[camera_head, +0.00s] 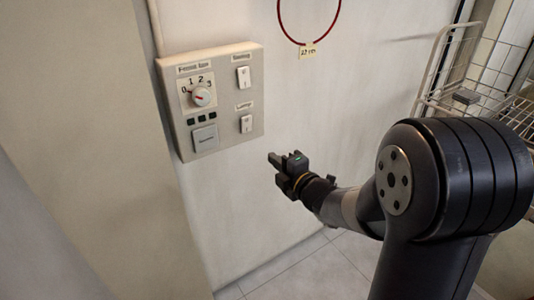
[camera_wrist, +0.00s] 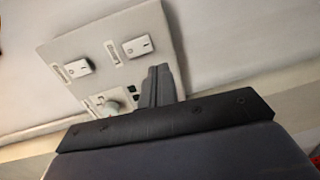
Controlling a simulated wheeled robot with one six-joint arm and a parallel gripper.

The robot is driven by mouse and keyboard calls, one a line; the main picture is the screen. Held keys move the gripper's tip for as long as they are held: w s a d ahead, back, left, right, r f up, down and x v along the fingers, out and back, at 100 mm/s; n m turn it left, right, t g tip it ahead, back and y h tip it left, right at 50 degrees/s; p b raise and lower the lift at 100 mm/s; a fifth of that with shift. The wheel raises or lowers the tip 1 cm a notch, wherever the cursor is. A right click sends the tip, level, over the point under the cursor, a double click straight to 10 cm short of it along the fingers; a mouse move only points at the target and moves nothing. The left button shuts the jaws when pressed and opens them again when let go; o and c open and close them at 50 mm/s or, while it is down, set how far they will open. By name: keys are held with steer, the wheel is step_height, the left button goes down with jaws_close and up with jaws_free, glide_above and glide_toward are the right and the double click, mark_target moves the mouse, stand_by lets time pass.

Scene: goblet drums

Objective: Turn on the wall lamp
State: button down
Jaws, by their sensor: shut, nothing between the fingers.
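A beige wall panel (camera_head: 222,135) carries two white rocker switches. The lower one, the lamp switch (camera_head: 246,123), has a label above it that seems to read "Lamp"; it is the right-hand switch in the wrist view (camera_wrist: 137,46). The upper switch (camera_head: 243,77) is the left-hand one in the wrist view (camera_wrist: 77,68). I cannot tell which way either rocker is pressed. My gripper (camera_head: 273,159) is shut and empty, to the lower right of the panel, apart from the lamp switch. Its fingers (camera_wrist: 158,72) cover part of the panel in the wrist view. No lamp is in view.
The panel also has a numbered dial (camera_head: 201,96), several small dark buttons and a large grey button (camera_head: 205,138). A red ring (camera_head: 309,42) with a tag hangs on the wall. A wire rack (camera_head: 462,97) stands at the right. A wall edge (camera_head: 110,130) juts out left of the panel.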

steer(key=shift+v, duration=1.05)
steer(key=shift+f, duration=0.2)
